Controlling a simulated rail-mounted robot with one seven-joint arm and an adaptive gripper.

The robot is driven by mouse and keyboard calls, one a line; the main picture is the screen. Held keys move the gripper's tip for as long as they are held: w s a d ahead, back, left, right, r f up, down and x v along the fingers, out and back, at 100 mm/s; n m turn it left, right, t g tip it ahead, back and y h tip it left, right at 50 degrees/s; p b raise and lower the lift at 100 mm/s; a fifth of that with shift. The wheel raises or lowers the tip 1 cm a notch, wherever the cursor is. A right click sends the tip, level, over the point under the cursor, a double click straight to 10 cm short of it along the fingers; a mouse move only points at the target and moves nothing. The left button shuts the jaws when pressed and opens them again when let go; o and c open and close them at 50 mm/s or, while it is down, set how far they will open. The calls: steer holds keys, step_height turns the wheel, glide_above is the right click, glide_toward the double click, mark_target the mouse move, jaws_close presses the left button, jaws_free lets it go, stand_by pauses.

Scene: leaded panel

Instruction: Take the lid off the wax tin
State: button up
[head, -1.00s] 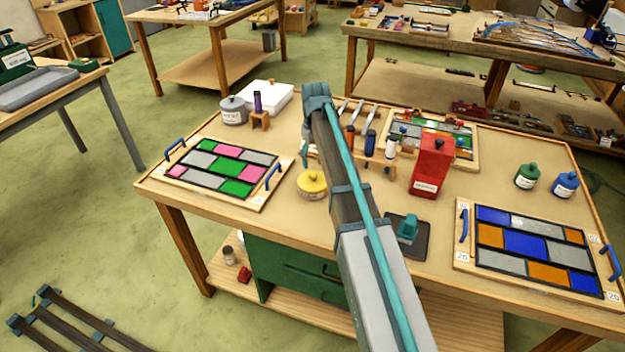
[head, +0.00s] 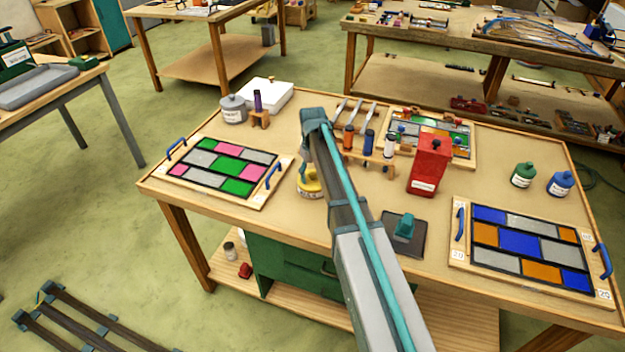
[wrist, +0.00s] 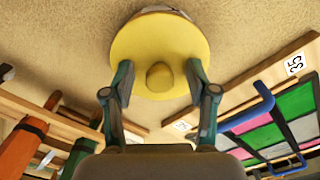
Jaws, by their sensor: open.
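The tin with a yellow lid (head: 309,188) stands upright on the workbench, left of the tool stand, partly hidden by my arm. I take it for the wax tin; its label is too small to read surely. In the wrist view the round yellow lid (wrist: 158,38) shows from above with a small knob (wrist: 159,76) in its middle. The lid looks seated on the tin. My gripper (wrist: 160,72) is open, its two fingers on either side of the knob, over the lid. I cannot tell whether they touch it. My gripper (head: 303,178) is just above the tin in the head view.
A green-pink glass panel (head: 222,166) with blue handles lies left of the tin. The tool stand (head: 372,168) and a red canister (head: 430,165) are to the right. A grey lidded jar (head: 234,110) stands behind, left. Bare bench lies in front of the tin.

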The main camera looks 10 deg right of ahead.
jaws_close()
steer(key=shift+r, duration=0.15)
